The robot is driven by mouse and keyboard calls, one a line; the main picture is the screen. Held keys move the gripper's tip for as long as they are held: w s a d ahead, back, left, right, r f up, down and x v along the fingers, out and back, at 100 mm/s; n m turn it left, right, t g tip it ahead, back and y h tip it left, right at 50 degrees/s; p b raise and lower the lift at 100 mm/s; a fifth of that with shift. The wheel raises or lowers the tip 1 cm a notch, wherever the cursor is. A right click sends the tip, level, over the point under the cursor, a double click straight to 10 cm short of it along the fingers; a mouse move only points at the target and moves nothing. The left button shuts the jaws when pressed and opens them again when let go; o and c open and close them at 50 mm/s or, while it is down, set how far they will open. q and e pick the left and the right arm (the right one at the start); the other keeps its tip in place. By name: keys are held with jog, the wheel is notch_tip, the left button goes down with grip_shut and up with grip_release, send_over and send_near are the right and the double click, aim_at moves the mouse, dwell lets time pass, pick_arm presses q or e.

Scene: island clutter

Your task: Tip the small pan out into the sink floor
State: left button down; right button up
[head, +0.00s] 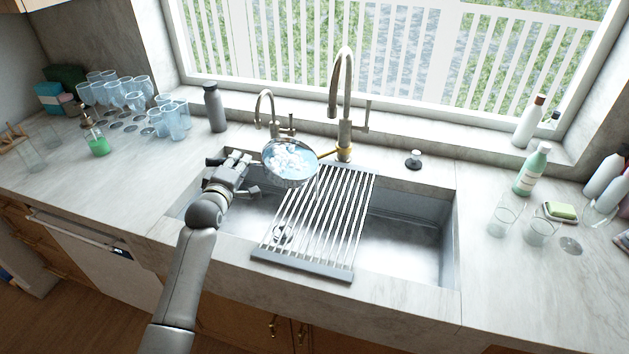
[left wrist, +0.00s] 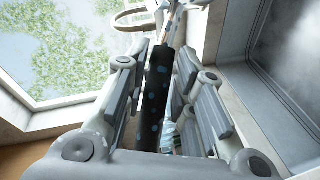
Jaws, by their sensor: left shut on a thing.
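The small pan (head: 290,163) is in the air over the back of the sink (head: 448,235), near the top end of the roll-up rack. It looks tilted, its open side facing me, with pale blue-white pieces visible inside. My left gripper (head: 245,178) is at the pan's left. In the left wrist view its fingers (left wrist: 160,95) are shut on a dark, spotted handle (left wrist: 157,80). The pan's bowl is mostly out of that view. Part of the sink floor shows left of the rack, with a round drain (head: 282,233). My right gripper is not in view.
The slatted rack (head: 335,215) lies across the middle of the sink; the right side is open. A tall faucet (head: 344,110) and a smaller tap (head: 268,110) stand close behind the pan. Glasses (head: 130,95) crowd the left counter; bottles and glasses stand on the right.

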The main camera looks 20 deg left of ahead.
pick_arm(q)
jog(key=r, duration=0.1)
jog(key=d+r+m+p, duration=0.1)
jog(key=r, duration=0.1)
jog(key=shift+s+t+p, duration=0.1)
jog(key=shift+t+p, duration=0.2)
dwell(0.5)
dwell(0.8)
jog(key=shift+s+d+r+m+y+p, duration=0.1)
jog(key=shift+d+r+m+y+p, duration=0.2)
jog(key=shift+d+r+m+p, duration=0.35)
dwell(0.8)
jog(key=shift+s+d+r+m+t, duration=0.1)
jog(key=shift+d+r+m+t, duration=0.2)
jog(key=shift+d+r+m, duration=0.5)
